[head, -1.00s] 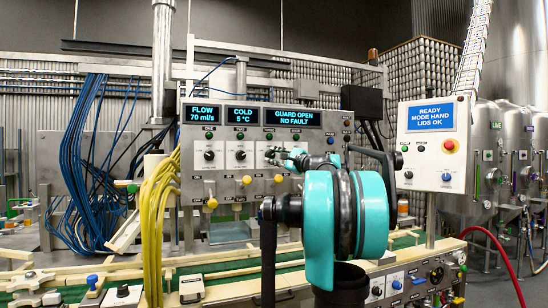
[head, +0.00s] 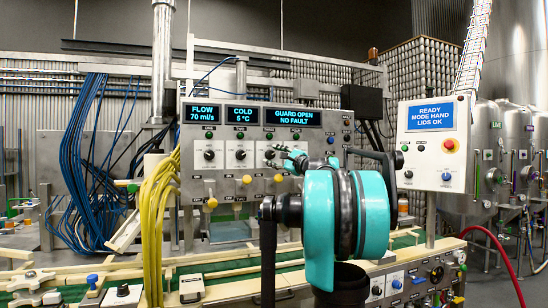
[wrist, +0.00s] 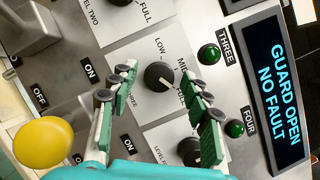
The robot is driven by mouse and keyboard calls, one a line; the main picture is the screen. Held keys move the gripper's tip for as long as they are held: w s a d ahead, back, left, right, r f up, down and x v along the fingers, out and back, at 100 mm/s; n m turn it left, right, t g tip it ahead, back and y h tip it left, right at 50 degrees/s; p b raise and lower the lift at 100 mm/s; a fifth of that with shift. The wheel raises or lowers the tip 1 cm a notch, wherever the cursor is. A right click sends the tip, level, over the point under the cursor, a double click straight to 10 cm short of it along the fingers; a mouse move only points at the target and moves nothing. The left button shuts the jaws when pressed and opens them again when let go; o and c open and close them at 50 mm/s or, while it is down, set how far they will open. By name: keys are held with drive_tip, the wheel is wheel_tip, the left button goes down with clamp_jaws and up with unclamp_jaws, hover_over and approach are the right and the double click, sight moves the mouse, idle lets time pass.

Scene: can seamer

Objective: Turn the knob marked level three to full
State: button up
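The level three knob (wrist: 158,76) is round and black on a white plate with LOW, MID and a partly covered FULL around it. Its own name label is mostly hidden by a finger. A pale mark shows on its lower right side, but I cannot tell exactly where it points. My gripper (wrist: 160,83) is open, with one green finger on each side of the knob and gaps between them. In the head view the knob (head: 271,154) shows just left of my gripper (head: 289,161).
The level four knob (wrist: 190,150) sits close by, partly behind a finger. A green button (wrist: 209,54), a yellow knob (wrist: 44,145) and the display (wrist: 277,90) are around it. The head view shows a control box (head: 432,145) at the right.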

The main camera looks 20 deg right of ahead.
drive_tip(key=v, duration=1.2)
drive_tip(key=shift+r, duration=0.1)
idle(0.4)
